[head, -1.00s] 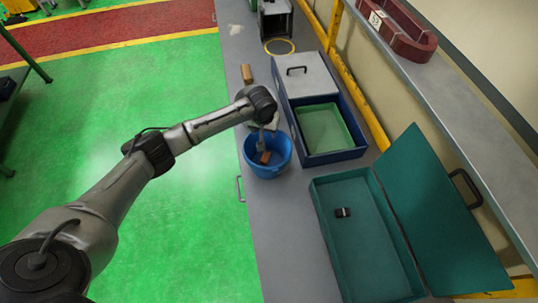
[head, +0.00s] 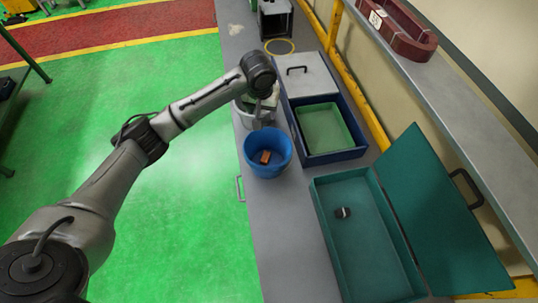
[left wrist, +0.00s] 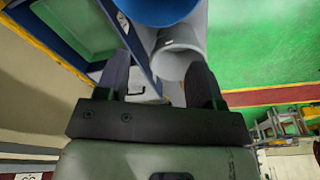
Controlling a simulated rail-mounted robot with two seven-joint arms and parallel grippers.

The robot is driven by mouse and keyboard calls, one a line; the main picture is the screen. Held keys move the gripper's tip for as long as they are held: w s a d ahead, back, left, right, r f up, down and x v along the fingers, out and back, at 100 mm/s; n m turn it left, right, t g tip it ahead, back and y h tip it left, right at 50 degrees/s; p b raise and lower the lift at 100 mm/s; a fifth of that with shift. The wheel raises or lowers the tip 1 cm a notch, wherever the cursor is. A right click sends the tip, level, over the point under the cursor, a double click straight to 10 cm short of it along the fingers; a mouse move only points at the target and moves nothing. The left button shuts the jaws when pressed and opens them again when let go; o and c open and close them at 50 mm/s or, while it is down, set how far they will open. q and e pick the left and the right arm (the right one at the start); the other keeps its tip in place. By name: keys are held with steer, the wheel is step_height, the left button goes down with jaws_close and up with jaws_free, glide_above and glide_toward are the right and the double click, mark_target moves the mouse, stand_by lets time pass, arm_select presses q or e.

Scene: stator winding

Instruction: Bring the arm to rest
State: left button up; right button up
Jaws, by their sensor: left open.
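My left gripper (head: 262,118) hangs above the workbench, just behind the blue bucket (head: 267,157) in the head view. In the left wrist view its two fingers (left wrist: 158,88) are spread apart with nothing between them. An orange-brown block (head: 265,157) lies inside the blue bucket. A pale grey-white container (head: 243,118) stands behind the bucket, partly hidden by my gripper. It also shows in the left wrist view (left wrist: 178,55), beyond the fingertips. My right gripper is not in view.
A blue case (head: 335,157) with a green tray (head: 325,127) sits right of the bucket. A shelf with a dark red ring-shaped part (head: 405,28) runs along the right. Green floor is clear at left.

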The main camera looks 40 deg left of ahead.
arm_select(q)
steer(key=shift+r, duration=0.55)
